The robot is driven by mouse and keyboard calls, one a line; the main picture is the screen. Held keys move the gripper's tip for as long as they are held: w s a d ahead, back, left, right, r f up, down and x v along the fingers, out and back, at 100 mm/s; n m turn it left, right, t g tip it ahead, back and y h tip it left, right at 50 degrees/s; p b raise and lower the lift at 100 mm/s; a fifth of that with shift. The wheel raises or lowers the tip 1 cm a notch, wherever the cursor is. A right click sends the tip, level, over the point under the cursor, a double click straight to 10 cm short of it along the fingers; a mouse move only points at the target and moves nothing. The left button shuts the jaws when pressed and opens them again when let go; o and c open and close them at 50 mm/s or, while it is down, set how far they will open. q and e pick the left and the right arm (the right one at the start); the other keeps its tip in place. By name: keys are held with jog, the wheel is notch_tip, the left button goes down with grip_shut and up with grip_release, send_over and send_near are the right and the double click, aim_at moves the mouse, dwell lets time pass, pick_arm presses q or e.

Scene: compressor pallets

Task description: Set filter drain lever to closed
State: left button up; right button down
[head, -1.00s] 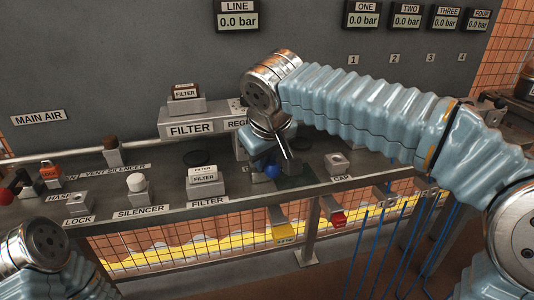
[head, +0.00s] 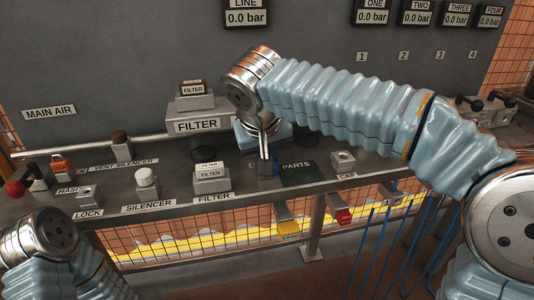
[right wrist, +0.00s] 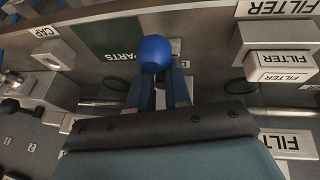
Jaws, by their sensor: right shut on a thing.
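A blue ball knob (right wrist: 155,53) shows in the right wrist view between my right gripper's fingertips (right wrist: 158,78), which are shut on it. I take it for the drain lever's handle; the lever's shaft is hidden. In the head view my right gripper (head: 267,162) points down over the bench, right of the filter blocks, and mostly covers the blue knob. The housing labelled FILTER (head: 198,125) is on the wall behind, to the left. The lever's exact angle cannot be told. My left gripper is out of view; only my left arm shows at lower left.
A bench block labelled FILTER (head: 211,184) stands left of the gripper. A dark PARTS mat (head: 305,172) and a CAP block (head: 343,160) are to its right. A white SILENCER knob (head: 146,177) and a red-knobbed lever (head: 15,188) stand further left.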

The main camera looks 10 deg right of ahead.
jog(key=shift+s+f, duration=0.25)
jog(key=shift+f, duration=0.2)
jog(key=c, duration=0.9)
grip_release()
jog(key=shift+s+r, duration=0.1)
jog(key=shift+r, duration=0.05)
jog(key=shift+c, duration=0.2)
jog(key=shift+r, duration=0.1)
jog(key=shift+r, duration=0.2)
jog(key=v, duration=1.3)
jog(key=shift+r, duration=0.2)
jog(key=shift+a, duration=0.1)
